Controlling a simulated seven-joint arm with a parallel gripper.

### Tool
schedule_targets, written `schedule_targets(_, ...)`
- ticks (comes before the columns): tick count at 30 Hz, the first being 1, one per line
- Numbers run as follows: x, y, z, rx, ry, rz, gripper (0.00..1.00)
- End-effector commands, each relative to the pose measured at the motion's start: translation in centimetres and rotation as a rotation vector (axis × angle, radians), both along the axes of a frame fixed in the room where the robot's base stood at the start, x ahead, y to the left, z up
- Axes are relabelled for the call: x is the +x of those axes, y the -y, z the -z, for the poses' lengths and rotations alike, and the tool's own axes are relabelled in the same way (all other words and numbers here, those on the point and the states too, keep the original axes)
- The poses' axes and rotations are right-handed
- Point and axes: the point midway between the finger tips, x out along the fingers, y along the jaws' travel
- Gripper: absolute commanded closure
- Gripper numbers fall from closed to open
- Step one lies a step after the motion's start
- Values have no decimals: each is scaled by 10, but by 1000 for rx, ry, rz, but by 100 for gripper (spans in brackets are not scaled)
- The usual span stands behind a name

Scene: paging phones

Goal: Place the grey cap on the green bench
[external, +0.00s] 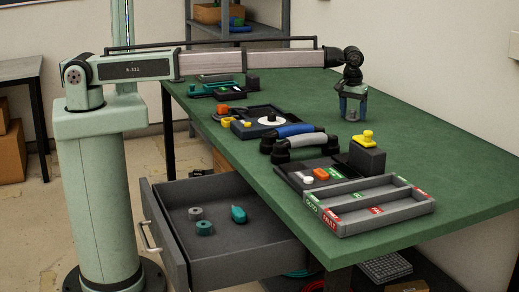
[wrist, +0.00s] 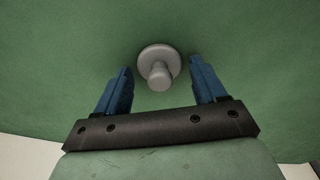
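A grey cap (wrist: 158,65) with a round flange and a short knob shows in the wrist view against the green bench (wrist: 60,60). It lies between and just beyond the two blue fingers, with a gap on each side. My gripper (external: 352,112) is over the far right part of the green bench (external: 430,130) in the external view, pointing down. Its fingers are apart and hold nothing. In the external view the fingers hide the cap, or it is too small to make out there.
A grey divided tray (external: 385,215) with red and green labels stands at the near edge. Handsets (external: 300,142), a dark block with a yellow piece (external: 367,155) and phone parts line the left side. An open drawer (external: 180,250) holds small parts. The bench's right side is clear.

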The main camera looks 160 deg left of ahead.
Motion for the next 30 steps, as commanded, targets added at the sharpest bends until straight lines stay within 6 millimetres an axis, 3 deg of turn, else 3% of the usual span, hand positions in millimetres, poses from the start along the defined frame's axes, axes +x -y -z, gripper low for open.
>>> schedule_targets(14,1,1,-10,0,0,0,22)
schedule_targets(30,7,10,-100,0,0,0,22)
